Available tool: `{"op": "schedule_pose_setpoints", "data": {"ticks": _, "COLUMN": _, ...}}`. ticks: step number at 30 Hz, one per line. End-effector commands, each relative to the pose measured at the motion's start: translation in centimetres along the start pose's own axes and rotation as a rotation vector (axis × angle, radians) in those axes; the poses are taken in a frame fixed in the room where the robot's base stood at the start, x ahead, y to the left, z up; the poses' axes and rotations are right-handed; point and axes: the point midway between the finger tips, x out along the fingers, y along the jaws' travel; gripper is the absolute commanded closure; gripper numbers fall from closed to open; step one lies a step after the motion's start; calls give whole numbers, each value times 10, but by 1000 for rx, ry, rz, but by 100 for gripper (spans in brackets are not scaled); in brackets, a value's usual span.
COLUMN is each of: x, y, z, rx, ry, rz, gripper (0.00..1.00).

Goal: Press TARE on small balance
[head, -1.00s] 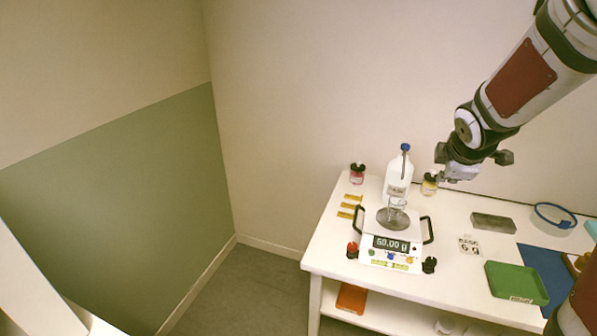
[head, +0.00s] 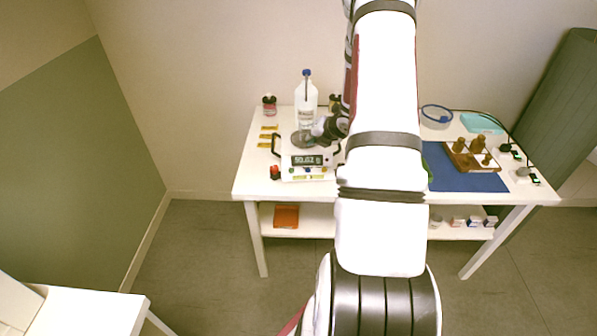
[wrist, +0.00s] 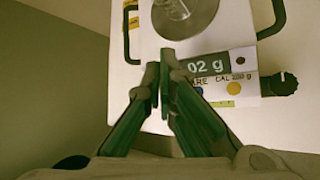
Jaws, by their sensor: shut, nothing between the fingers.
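The small white balance (head: 290,172) stands at the left of the table, its dark display (head: 306,160) reading about 50.02. In the wrist view the display (wrist: 215,65) shows "02 g"; its left part is hidden behind my fingers. Below it I see "RE CAL", the end of the TARE label, with a yellow button (wrist: 235,88) under CAL. A blue button (wrist: 199,90) shows partly beside my right finger. My gripper (wrist: 166,58) is shut and empty, its tips over the display's left end.
A white bottle with a blue cap (head: 306,98) stands behind the balance. Dark side handles (wrist: 270,22) and a black knob (wrist: 283,83) flank it. A red-topped item (head: 275,172) is at its front left. A blue mat (head: 465,180) lies right.

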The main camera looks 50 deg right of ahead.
Motion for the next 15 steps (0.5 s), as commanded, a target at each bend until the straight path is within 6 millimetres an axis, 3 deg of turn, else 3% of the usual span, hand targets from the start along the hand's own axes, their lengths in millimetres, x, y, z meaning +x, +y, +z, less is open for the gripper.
{"op": "schedule_pose_setpoints", "data": {"ticks": 15, "x": 6, "y": -4, "z": -4, "rx": -7, "ry": 2, "rz": 4, "gripper": 100}}
